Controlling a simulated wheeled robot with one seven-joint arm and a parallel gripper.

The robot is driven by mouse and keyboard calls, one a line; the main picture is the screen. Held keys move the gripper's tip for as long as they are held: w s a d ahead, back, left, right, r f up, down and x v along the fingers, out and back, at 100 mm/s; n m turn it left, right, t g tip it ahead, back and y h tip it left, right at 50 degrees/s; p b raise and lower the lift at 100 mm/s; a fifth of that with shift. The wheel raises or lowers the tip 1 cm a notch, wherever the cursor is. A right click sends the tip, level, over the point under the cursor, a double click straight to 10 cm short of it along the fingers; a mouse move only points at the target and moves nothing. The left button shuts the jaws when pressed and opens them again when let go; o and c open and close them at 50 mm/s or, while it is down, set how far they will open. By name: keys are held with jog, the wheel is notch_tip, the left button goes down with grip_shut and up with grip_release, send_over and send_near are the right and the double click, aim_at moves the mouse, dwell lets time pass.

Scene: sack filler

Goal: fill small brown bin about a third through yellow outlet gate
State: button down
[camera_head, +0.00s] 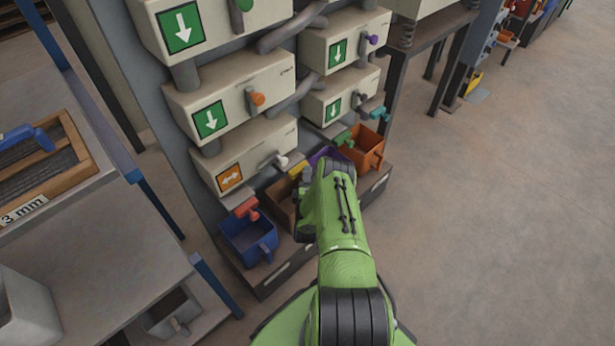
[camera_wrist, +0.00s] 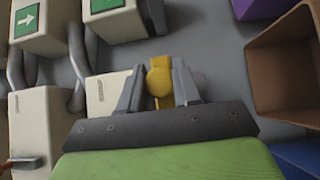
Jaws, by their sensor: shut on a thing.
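The yellow outlet gate (camera_wrist: 160,80) is between the two fingers of my gripper (camera_wrist: 158,88) in the wrist view, and the gripper is shut on it. In the head view part of the yellow gate (camera_head: 298,169) shows just left of my arm, whose wrist hides the fingertips. The small brown bin (camera_head: 281,207) stands on the low ledge under the gate, partly hidden by my arm. In the wrist view the brown bin (camera_wrist: 268,75) is at the right edge, apart from my gripper.
A blue bin (camera_head: 241,240) stands under a red gate (camera_head: 246,207) to the left. An orange bin (camera_head: 364,156) and a purple bin (camera_head: 322,154) stand to the right. Cream boxes with arrow signs and levers (camera_head: 233,98) rise above. The floor on the right is clear.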

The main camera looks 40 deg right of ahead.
jog(key=shift+s+p, duration=0.9)
jog(key=shift+s, duration=0.35)
jog(key=c, duration=0.8)
grip_release()
jog(key=shift+f, duration=0.1)
